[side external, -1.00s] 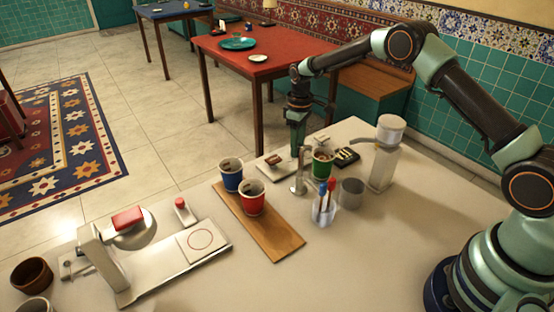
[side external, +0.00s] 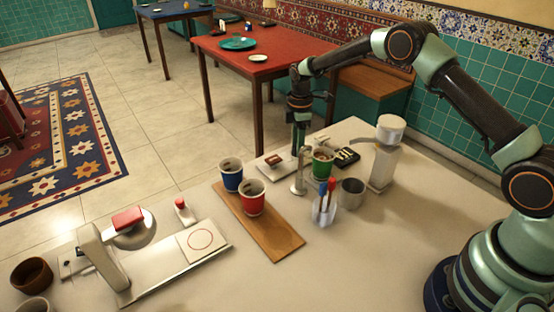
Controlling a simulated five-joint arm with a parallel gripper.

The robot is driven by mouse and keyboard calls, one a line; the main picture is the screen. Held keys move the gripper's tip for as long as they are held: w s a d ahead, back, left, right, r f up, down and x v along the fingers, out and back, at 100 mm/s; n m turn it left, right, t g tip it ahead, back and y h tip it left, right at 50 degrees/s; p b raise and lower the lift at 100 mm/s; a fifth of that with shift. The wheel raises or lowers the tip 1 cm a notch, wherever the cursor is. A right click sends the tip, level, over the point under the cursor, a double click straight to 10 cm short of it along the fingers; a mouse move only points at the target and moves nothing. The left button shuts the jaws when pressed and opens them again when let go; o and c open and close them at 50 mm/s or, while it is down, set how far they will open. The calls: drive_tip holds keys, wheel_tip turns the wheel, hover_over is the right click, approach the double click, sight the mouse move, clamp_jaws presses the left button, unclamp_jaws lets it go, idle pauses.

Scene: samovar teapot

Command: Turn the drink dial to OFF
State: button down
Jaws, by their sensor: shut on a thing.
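My gripper (side external: 297,149) points straight down at the far edge of the counter, behind a slim metal post (side external: 299,182). Its jaws look shut, low among the small items there. They seem to be on the drink dial, which I cannot make out behind the fingers and post. No dial marking is readable from here. A pale flat plate (side external: 264,172) with a small brown item (side external: 273,159) lies just left of the gripper. A green cup (side external: 321,163) stands close on its right.
A clear holder with pens (side external: 323,212), a grey cup (side external: 352,192) and a white-topped dispenser (side external: 382,165) stand right.

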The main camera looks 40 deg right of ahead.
drive_tip(key=shift+r, duration=0.1)
idle(0.4)
drive_tip(key=shift+c, duration=2)
unclamp_jaws()
wheel_tip(320, 180, up, 12)
